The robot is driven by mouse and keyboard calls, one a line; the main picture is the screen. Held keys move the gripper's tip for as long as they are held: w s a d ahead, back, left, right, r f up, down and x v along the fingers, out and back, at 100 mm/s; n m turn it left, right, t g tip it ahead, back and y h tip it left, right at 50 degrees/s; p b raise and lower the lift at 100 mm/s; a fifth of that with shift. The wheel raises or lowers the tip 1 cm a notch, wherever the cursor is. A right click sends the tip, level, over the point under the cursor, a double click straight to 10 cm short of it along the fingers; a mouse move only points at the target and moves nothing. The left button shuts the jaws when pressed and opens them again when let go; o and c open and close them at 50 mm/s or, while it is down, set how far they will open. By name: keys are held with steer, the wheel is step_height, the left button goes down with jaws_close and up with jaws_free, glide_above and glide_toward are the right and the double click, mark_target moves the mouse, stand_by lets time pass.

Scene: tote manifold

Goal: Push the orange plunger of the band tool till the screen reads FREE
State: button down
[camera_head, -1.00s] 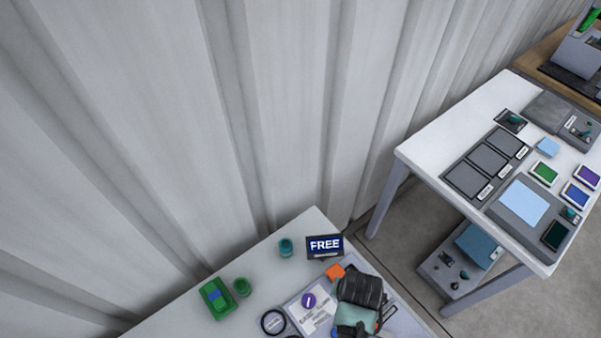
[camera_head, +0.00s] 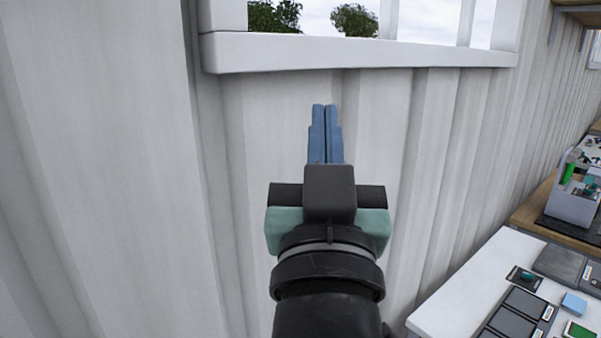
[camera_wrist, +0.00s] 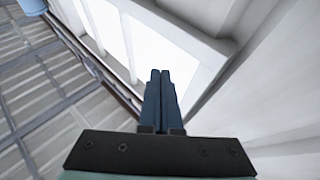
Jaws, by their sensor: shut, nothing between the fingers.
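My gripper (camera_head: 325,108) is raised in front of the corrugated wall in the head view, its blue fingers pointing up and pressed together with nothing between them. The wrist view also shows the shut fingers (camera_wrist: 160,74), pointing toward the window. The band tool, its orange plunger and the screen are out of view in both current frames.
A window (camera_head: 360,45) with a white sill is above the gripper. A white table (camera_head: 470,285) with dark trays (camera_head: 515,312) and a light blue block (camera_head: 574,303) stands at the lower right. A wooden bench (camera_head: 545,215) is behind it.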

steer(key=s+a+r+t+y, duration=0.1)
steer(key=s+r+t, duration=0.3)
steer(key=s+r, duration=0.4)
steer(key=shift+s+a+r+n+b, duration=0.3)
steer(key=shift+s+a+b, duration=0.05)
steer(key=shift+s+a, duration=0.25)
